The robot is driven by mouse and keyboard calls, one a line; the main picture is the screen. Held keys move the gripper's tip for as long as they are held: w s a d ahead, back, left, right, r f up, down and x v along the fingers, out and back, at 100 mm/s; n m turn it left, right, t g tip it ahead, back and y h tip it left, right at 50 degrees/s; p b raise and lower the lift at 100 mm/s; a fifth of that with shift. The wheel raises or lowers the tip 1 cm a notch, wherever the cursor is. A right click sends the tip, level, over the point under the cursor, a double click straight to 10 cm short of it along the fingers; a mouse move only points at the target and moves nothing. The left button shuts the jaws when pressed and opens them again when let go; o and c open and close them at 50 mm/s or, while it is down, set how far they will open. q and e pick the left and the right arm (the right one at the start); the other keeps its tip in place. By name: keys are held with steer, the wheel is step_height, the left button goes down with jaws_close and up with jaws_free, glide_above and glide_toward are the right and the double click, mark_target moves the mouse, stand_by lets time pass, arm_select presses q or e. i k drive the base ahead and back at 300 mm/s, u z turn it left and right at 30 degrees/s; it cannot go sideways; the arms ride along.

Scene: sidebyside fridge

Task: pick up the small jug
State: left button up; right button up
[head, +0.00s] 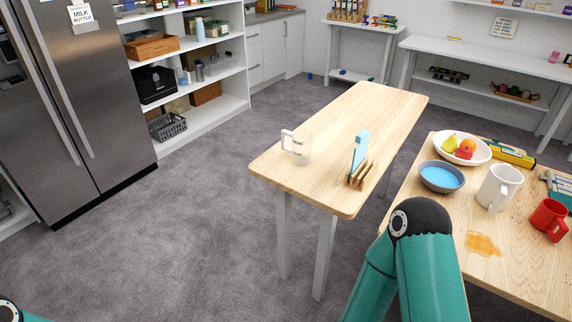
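A small clear jug (303,149) with a pale, squared handle on its left stands upright on the narrow wooden table in the middle of the head view. It looks like the small jug, and nothing touches it. A larger white jug or mug (499,187) stands on the right-hand table; I cannot tell for certain which of the two the task names. My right arm's green links rise at the bottom centre, and a bit of my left arm shows at the bottom left corner. Neither gripper is in view.
A blue item in a wooden holder (360,174) stands right of the clear jug. The right table holds a blue bowl (442,178), a fruit bowl (482,153), a red mug (548,218) and an orange spill (483,244). The carpet (190,220) left of the middle table is clear.

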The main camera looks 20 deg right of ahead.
mark_target(296, 145)
steer(key=z, duration=0.2)
steer(key=i, duration=0.85)
steer(key=u, duration=0.1)
